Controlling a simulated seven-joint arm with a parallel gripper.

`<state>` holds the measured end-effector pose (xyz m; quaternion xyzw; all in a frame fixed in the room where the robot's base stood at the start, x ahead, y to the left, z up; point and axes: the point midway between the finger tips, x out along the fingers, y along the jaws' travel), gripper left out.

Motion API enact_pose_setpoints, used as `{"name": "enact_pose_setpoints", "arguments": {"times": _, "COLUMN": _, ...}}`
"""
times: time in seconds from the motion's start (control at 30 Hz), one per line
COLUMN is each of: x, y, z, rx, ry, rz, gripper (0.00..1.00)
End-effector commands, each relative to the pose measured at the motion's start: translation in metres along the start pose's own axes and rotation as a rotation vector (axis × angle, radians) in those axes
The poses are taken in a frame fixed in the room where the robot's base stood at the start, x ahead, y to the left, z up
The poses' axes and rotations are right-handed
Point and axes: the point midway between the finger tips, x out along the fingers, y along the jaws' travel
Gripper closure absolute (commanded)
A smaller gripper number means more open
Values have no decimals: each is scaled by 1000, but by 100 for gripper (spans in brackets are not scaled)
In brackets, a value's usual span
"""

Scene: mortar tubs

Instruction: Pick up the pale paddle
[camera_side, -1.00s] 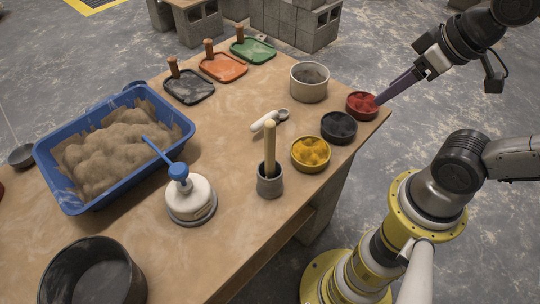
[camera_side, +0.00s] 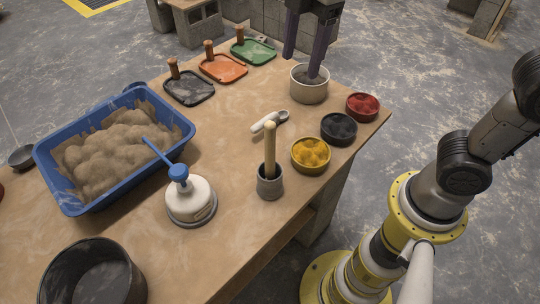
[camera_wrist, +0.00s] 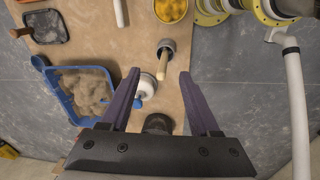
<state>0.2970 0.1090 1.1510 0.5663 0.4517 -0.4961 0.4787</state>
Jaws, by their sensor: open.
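The pale paddle looks to be the pale wooden stick (camera_side: 269,146) standing upright in a small grey cup (camera_side: 270,184); its lower end is hidden in the cup. In the wrist view the pale stick (camera_wrist: 162,62) and its cup show between and beyond my fingertips. My gripper (camera_side: 302,67) is open and empty, its two purple fingers pointing down from the top edge of the side view. One fingertip overlaps the white tin there; I cannot tell its height above it. My gripper (camera_wrist: 160,73) is well apart from the stick.
Around the cup are a yellow powder bowl (camera_side: 310,152), a white scoop (camera_side: 264,123) and a white jar (camera_side: 191,200) with a blue handle. A white tin (camera_side: 309,92), black bowl (camera_side: 339,127) and red bowl (camera_side: 362,106) line the right edge. A blue sand tub (camera_side: 75,203) stands left.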

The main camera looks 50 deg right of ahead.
Motion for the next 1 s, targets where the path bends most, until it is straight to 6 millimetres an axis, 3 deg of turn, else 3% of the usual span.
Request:
{"name": "enact_pose_setpoints", "arguments": {"times": 0.1, "x": 21, "y": 9, "z": -34, "rx": -81, "ry": -23, "rz": -56, "gripper": 38}}
{"name": "enact_pose_setpoints", "arguments": {"times": 0.27, "x": 41, "y": 4, "z": -52, "rx": -130, "ry": -45, "rz": -100, "gripper": 38}}
{"name": "enact_pose_setpoints", "arguments": {"times": 0.37, "x": 48, "y": 2, "z": -54, "rx": -137, "ry": -46, "rz": -102, "gripper": 38}}
{"name": "enact_pose_setpoints", "arguments": {"times": 0.7, "x": 108, "y": -4, "z": -50, "rx": -134, "ry": -46, "rz": -102, "gripper": 38}}
{"name": "enact_pose_setpoints", "arguments": {"times": 1.0, "x": 131, "y": -6, "z": -50, "rx": -134, "ry": -44, "rz": -99, "gripper": 38}}
